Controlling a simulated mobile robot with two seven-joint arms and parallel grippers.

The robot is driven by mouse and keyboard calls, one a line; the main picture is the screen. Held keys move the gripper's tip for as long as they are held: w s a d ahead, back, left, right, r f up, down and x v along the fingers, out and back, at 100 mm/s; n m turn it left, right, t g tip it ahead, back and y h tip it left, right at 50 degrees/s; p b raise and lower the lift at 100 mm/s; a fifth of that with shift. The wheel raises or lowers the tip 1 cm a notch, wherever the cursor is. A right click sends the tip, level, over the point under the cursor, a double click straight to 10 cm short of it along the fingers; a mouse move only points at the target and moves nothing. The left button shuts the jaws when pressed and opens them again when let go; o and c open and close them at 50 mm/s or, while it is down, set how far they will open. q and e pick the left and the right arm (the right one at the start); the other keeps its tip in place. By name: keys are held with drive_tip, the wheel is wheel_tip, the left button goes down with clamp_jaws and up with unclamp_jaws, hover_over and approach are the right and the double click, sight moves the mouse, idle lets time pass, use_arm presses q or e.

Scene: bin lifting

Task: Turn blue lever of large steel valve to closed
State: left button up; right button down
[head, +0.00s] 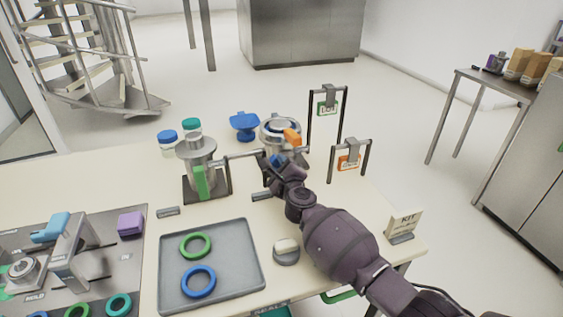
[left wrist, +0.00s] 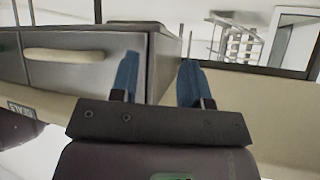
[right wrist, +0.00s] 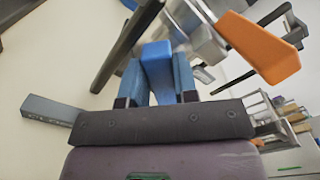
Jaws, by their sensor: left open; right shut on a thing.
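The large steel valve assembly (head: 281,128) stands toward the back right of the table, with an orange lever (head: 292,138) on it. My right gripper (head: 274,160) reaches in at the valve's front. In the right wrist view my right gripper (right wrist: 157,88) is shut on the blue lever (right wrist: 156,56), which sits between its blue fingers. The orange lever (right wrist: 260,48) is close by at upper right there. In the head view my gripper and arm mostly hide the blue lever. My left gripper (left wrist: 158,82) is open and empty, facing a steel cabinet; it is outside the head view.
A steel vessel with a green handle (head: 200,182) stands left of the valve, joined by a pipe. Black frames with green and orange tags (head: 349,162) stand to the right. A grey tray (head: 165,285) with two rings lies in front.

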use_arm(q)
drive_tip(key=shift+s+f, duration=0.15)
drive_tip(key=shift+s, duration=0.2)
use_arm(e)
drive_tip(key=shift+a+f+n, duration=0.1)
drive_tip(key=shift+f+n, duration=0.1)
drive_tip(key=shift+n, duration=0.1)
drive_tip(key=c, duration=0.9)
unclamp_jaws()
drive_tip(key=shift+s+r+p, duration=0.15)
drive_tip(key=shift+s+p, duration=0.15)
drive_tip(key=p+v, duration=0.3)
drive_tip(key=v, duration=0.6)
drive_tip(key=shift+p, duration=0.4)
drive_tip(key=shift+s+d, duration=0.3)
drive_tip(key=shift+s, duration=0.2)
use_arm(q)
wheel_tip(320, 180, up, 6)
drive_tip(key=w, duration=0.1)
drive_tip(key=shift+w, duration=0.25)
use_arm(e)
drive_tip(key=shift+s, duration=0.1)
